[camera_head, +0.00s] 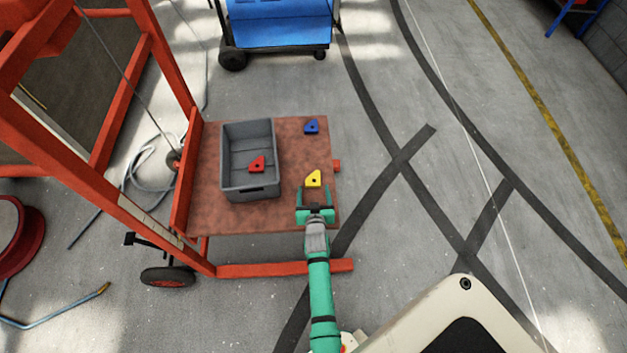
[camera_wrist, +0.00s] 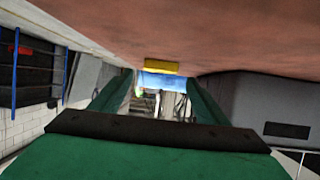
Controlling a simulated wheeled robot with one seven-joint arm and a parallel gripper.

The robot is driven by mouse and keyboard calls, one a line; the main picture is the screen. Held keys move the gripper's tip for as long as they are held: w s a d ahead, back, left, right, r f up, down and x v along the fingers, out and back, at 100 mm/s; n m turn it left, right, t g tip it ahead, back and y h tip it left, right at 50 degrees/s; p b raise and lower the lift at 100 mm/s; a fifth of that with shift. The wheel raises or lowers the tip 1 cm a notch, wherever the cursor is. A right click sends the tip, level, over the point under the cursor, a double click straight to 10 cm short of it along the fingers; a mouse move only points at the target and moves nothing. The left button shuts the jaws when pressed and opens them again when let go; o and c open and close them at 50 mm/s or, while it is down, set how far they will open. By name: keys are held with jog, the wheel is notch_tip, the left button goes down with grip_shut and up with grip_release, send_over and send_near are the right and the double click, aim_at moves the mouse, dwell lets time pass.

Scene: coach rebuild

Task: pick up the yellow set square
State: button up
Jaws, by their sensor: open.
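The yellow set square (camera_head: 313,179) lies on the brown board of the red trolley, near its right edge. It also shows in the wrist view (camera_wrist: 161,68), as a yellow block beyond the fingers, near the middle. My gripper (camera_head: 315,193) is open and empty, just on the near side of the yellow set square, with its two fingers pointing towards it. In the wrist view my gripper's green fingers (camera_wrist: 163,98) stand apart, low over the brown surface, with nothing between them up close.
A grey crate (camera_head: 233,190) stands on the brown board (camera_head: 208,215), left of my gripper, with a red set square (camera_head: 257,164) in it. A blue set square (camera_head: 311,127) lies farther back. Red trolley posts (camera_head: 160,70) rise at the left.

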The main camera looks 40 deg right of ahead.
aim_at(313, 180)
jog(key=shift+x, duration=2.8)
jog(key=shift+r, duration=0.15)
jog(key=shift+s+d, duration=0.1)
jog(key=c, duration=1.2)
